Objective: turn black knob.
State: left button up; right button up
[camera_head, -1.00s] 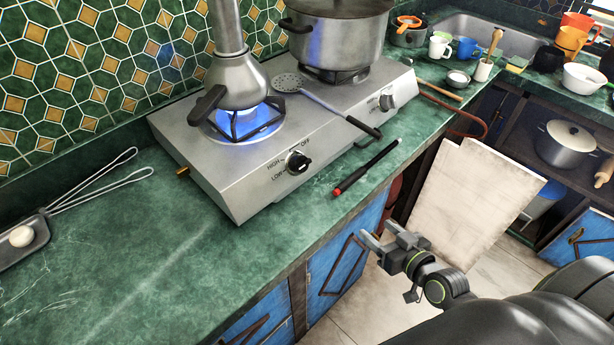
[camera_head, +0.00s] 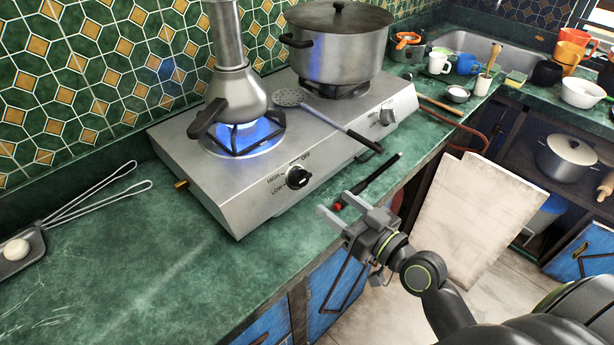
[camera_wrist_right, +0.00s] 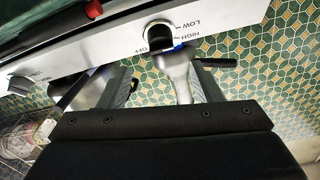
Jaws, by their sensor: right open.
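The black knob (camera_head: 297,177) is on the sloped front of the silver gas hotplate (camera_head: 235,195), beside HIGH, LOW and OFF marks. In the right wrist view the black knob (camera_wrist_right: 158,35) shows at the top middle, beyond the fingers. My right gripper (camera_head: 335,207) is open and empty. It is in front of the hotplate, to the right of and below the knob in the head view, and apart from it. Its fingers also show in the right wrist view (camera_wrist_right: 165,90). My left gripper is out of view.
A black stick with a red end (camera_head: 372,180) lies on the green counter close to my right gripper. A slotted spatula (camera_head: 330,122) lies across the hotplate, its handle over the front. A large pot (camera_head: 340,50) stands on the right burner.

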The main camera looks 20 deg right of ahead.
aim_at(305, 181)
jog(key=p+x, duration=0.2)
jog(key=x, duration=0.8)
jog(key=shift+f, duration=0.1)
jog(key=shift+a, duration=0.1)
jog(key=c, duration=0.9)
